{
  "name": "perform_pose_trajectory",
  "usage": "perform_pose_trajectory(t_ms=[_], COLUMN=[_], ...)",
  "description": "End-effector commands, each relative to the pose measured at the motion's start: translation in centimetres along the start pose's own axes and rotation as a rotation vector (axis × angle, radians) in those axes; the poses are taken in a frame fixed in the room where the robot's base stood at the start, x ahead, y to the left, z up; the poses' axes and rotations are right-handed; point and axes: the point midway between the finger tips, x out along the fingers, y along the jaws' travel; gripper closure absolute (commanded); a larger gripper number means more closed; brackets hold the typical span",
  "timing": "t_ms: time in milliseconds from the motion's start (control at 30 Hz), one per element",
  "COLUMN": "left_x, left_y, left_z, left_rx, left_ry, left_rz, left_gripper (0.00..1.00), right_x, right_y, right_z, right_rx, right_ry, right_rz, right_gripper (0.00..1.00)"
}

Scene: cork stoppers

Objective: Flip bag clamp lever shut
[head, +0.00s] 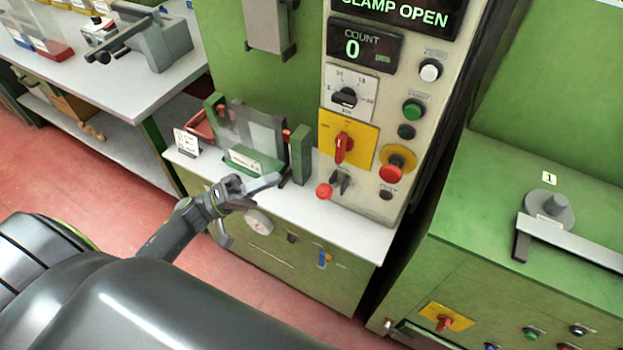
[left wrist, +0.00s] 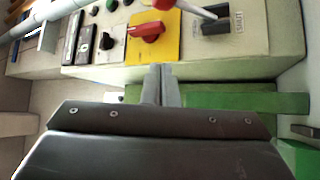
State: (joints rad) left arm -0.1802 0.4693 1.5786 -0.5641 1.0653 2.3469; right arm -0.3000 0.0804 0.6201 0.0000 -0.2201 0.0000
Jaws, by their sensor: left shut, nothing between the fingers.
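The bag clamp lever has a red ball knob (head: 324,190) and comes out of a dark slot (head: 340,182) low on the cream control panel (head: 365,195). The display (head: 395,14) above reads CLAMP OPEN. In the left wrist view the knob (left wrist: 163,4) is at the top edge, its pale rod running to the slot (left wrist: 218,25), beside a SHUT label (left wrist: 239,22). My left gripper (head: 278,179) is shut and empty, left of the knob and apart from it. Its closed fingers also show in the left wrist view (left wrist: 162,73). My right gripper is not in view.
A red rotary switch (head: 342,147) on a yellow plate and a red stop button (head: 391,173) sit above the lever. A green fixture (head: 300,155) with clear plates stands close behind my left gripper. The white ledge (head: 335,228) below the panel is mostly clear.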

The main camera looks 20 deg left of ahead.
Motion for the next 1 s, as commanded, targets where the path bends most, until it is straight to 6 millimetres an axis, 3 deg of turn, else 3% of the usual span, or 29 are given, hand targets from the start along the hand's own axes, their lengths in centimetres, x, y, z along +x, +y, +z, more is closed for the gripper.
perform_pose_trajectory(t_ms=[367,567,867,1000], left_x=[0.5,3.6,10.0,9.3], left_y=[0.1,0.3,0.3,0.0], left_z=[0.0,-0.1,-0.1,1.9], left_rx=[0.0,0.002,0.001,-0.004], left_ry=[0.002,0.003,0.003,0.005], left_rz=[0.002,0.006,0.006,-0.002], left_gripper=[1.0,1.0,1.0,1.0], right_x=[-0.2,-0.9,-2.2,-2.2], right_y=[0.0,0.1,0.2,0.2], right_z=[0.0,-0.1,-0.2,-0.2], right_rx=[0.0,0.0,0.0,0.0], right_ry=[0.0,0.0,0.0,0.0], right_rz=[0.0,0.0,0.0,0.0], right_gripper=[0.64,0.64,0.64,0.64])
